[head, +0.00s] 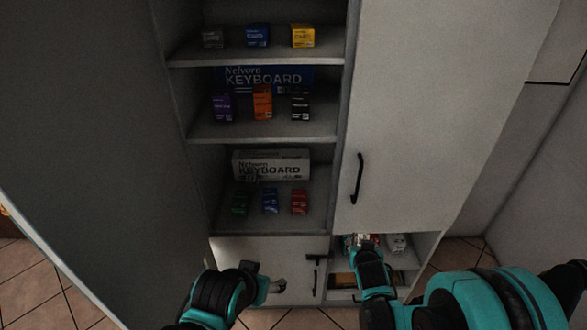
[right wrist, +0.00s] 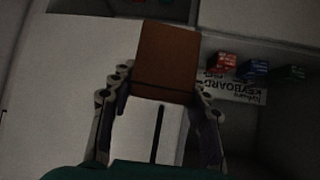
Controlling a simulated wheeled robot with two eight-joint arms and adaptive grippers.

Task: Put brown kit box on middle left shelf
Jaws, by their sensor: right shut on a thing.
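The brown kit box (right wrist: 168,58) is between the fingers of my right gripper (right wrist: 160,105) in the right wrist view, and the gripper is shut on it. In the head view my right gripper (head: 364,246) is low, in front of the open lower right compartment, and I cannot make out the box there. The middle left shelf (head: 250,131) holds a purple, an orange and a black box in front of a blue keyboard box. My left gripper (head: 264,280) is low at the left door, and its jaw state is unclear.
The shelf above (head: 280,58) holds grey, blue and yellow boxes. The shelf below (head: 260,222) holds green, blue and red boxes and a white keyboard box (head: 272,165). A closed door (head: 420,110) with a black handle covers the upper right.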

